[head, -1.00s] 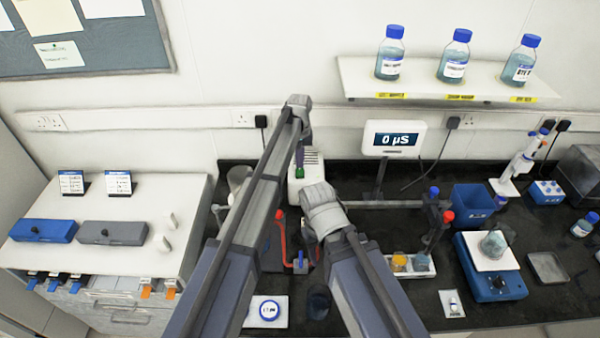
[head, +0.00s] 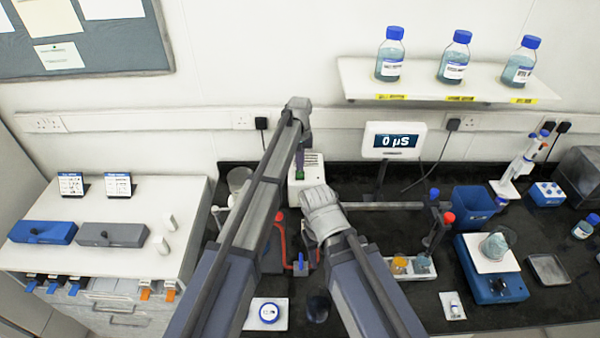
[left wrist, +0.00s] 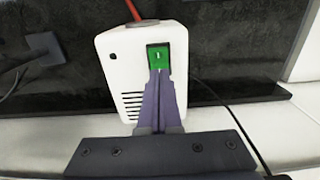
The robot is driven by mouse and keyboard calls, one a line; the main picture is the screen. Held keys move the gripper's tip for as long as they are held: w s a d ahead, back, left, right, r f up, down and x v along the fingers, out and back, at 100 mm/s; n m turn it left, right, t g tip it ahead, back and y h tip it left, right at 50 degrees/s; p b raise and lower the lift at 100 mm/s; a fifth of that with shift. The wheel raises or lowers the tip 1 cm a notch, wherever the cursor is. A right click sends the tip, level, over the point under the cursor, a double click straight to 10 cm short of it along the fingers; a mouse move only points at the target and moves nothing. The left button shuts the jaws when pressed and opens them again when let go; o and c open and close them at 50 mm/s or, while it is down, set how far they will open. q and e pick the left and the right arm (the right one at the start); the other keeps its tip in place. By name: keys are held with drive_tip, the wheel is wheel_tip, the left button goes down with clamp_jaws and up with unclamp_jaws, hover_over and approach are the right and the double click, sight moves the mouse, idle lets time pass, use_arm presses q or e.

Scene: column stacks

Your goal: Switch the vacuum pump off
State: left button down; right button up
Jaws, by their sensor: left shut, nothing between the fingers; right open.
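The vacuum pump is a white box (head: 311,172) at the back of the black bench, and it fills the middle of the left wrist view (left wrist: 112,70). Its green rocker switch (left wrist: 158,56), marked with a white line, is on the face toward the wrist camera. My left gripper (head: 299,168) is shut and empty. In the left wrist view its fingertips (left wrist: 160,72) are at the lower edge of the switch, covering part of it; I cannot tell whether they press it. My right gripper (head: 318,198) is nearer the front of the bench; its fingers are hard to make out.
A red tube (head: 283,245) and glassware stand close to my arms. A display reading 0 µS (head: 394,141) stands right of the pump. A blue bin (head: 473,208) and a blue balance-like device (head: 495,283) are further right. Bottles (head: 454,57) stand on the shelf above.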

wheel_tip(320, 180, up, 6)
drive_tip(key=p, duration=0.6)
drive_tip(key=shift+r, duration=0.2)
